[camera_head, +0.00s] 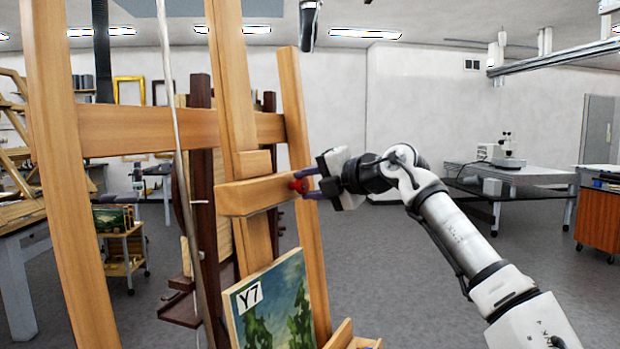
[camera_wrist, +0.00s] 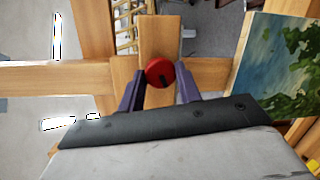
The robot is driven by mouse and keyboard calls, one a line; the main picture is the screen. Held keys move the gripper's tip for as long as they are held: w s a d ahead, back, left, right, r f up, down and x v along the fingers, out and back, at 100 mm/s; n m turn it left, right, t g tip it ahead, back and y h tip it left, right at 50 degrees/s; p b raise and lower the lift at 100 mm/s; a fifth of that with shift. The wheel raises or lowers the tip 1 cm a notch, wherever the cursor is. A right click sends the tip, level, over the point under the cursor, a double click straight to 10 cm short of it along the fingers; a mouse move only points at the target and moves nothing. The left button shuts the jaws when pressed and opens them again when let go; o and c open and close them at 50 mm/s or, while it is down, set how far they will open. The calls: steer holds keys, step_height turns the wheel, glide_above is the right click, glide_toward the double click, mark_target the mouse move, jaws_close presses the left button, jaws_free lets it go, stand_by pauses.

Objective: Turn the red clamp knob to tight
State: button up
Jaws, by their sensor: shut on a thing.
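The red clamp knob (camera_head: 299,184) sits on the end of the wooden clamp block (camera_head: 250,196) of an easel. In the wrist view the round knob (camera_wrist: 160,72) shows a dark mark on its face, pointing to the lower right. My gripper (camera_head: 311,184) reaches it from the right. In the wrist view the purple fingers of my gripper (camera_wrist: 160,88) stand on both sides of the knob. The jaws are shut on the knob; the exact contact is hard to see.
A landscape painting labelled Y7 (camera_head: 272,304) stands on the easel below the clamp. Upright easel posts (camera_head: 65,180) and a cross bar (camera_head: 140,130) are at the left. A grey table (camera_head: 515,175) stands at the right. Floor between is clear.

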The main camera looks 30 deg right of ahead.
steer(key=m, duration=0.1)
steer(key=m+g+p, duration=0.1)
steer(key=m, duration=0.1)
steer(key=m+p, duration=0.1)
steer(key=m, duration=0.1)
steer(key=shift+d+r+y, duration=0.1)
steer(key=shift+r+y, duration=0.15)
steer(key=shift+y, duration=0.05)
steer(key=m+g+y, duration=0.1)
steer(key=m, duration=0.3)
steer(key=shift+w+d+m, duration=0.1)
steer(key=shift+m, duration=0.2)
steer(key=m, duration=0.2)
steer(key=m+y, duration=0.1)
steer(key=m, duration=0.2)
steer(key=shift+w+d+g+y, duration=0.1)
steer(key=shift+g+y, duration=0.2)
steer(key=shift+g, duration=0.1)
steer(key=m+y, duration=0.1)
steer(key=m, duration=0.3)
steer(key=shift+d+f, duration=0.1)
steer(key=shift+m, duration=0.4)
steer(key=o, duration=1)
steer(key=shift+c, duration=0.2)
